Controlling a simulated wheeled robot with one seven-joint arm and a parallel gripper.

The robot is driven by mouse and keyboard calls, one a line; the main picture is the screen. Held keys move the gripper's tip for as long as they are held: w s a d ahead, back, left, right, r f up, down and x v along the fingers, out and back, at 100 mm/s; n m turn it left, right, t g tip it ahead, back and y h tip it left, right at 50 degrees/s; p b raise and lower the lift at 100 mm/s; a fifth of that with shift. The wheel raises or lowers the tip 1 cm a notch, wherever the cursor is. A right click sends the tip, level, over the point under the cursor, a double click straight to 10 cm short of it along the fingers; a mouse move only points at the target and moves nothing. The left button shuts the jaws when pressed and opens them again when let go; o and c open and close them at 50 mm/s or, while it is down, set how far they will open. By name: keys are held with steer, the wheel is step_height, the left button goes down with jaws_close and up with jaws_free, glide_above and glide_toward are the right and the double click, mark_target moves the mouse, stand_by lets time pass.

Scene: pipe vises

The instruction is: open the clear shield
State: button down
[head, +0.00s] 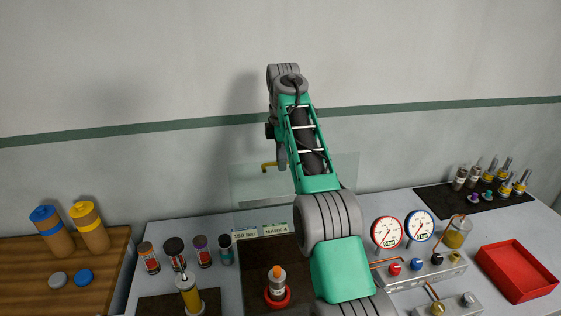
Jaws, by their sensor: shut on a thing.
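The clear shield (246,195) is a see-through panel that looks roughly upright behind the front of the bench, with its upper edge against the wall. A yellow handle (267,167) shows near its top edge. My gripper (281,164) is at the right end of this handle and is shut on it. The fingers are small and partly hidden behind my green arm, which also covers the middle of the shield. A red vise (277,297) holding an orange-tipped grey cylinder (277,277) stands on a dark mat in front of the shield.
Labels reading 150 bar (245,234) and MARK A (275,229) are near the shield's base. Several capped cylinders (174,251) stand to the left. Two gauges (387,232), a red tray (517,271) and a dark mat (447,199) with fittings are right.

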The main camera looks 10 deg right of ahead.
steer(key=shift+d, duration=0.1)
